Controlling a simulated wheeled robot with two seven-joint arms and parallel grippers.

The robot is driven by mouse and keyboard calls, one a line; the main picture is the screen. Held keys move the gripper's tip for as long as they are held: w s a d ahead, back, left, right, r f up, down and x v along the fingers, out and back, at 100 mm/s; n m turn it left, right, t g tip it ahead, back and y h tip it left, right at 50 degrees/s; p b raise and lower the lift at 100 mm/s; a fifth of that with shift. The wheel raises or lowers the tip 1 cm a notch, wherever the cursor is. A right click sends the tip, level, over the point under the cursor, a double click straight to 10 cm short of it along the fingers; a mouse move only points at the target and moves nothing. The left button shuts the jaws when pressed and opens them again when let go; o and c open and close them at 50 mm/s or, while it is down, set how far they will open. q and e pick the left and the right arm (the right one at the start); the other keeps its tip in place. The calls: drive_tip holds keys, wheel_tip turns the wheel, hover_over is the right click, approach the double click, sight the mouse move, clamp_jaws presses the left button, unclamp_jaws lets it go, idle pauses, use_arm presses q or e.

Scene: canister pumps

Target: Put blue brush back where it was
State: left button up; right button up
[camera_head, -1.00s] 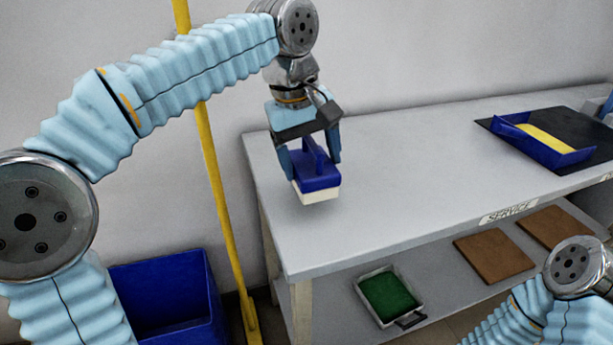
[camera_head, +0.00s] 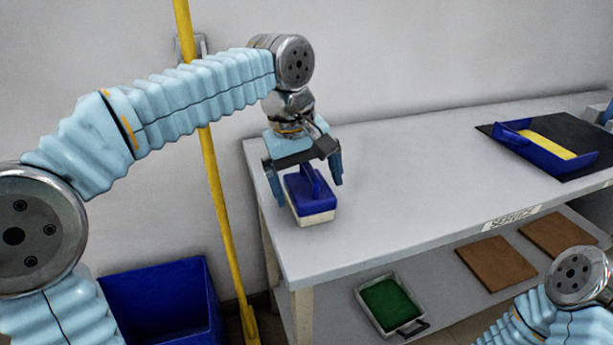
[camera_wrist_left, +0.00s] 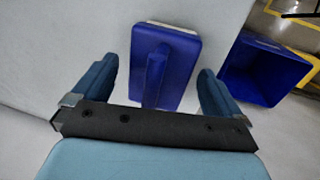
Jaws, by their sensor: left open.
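The blue brush (camera_head: 312,197) has a blue block with a raised handle and a pale underside. It sits upright on the left end of the grey table (camera_head: 400,200). My left gripper (camera_head: 308,189) is open, its fingers on either side of the brush and apart from it. In the left wrist view, the brush (camera_wrist_left: 180,66) lies between the two spread fingers (camera_wrist_left: 160,85), with gaps on both sides. My right arm shows at the lower right of the head view, but its gripper is out of view.
A blue tray with a yellow insert (camera_head: 546,146) lies on a black mat (camera_head: 590,135) at the table's right. A green-filled tray (camera_head: 390,304) and brown boards (camera_head: 495,263) are on the lower shelf. A blue bin (camera_head: 160,300) and yellow pole (camera_head: 215,180) stand left. The table's middle is clear.

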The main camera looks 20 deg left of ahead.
sight(296, 190)
use_arm(q)
wheel_tip(296, 190, up, 12)
drive_tip(key=s+a+p, duration=0.1)
drive_tip(key=p, duration=0.1)
drive_tip(key=shift+s+a, duration=0.15)
drive_tip(key=shift+a, duration=0.25)
idle(1.2)
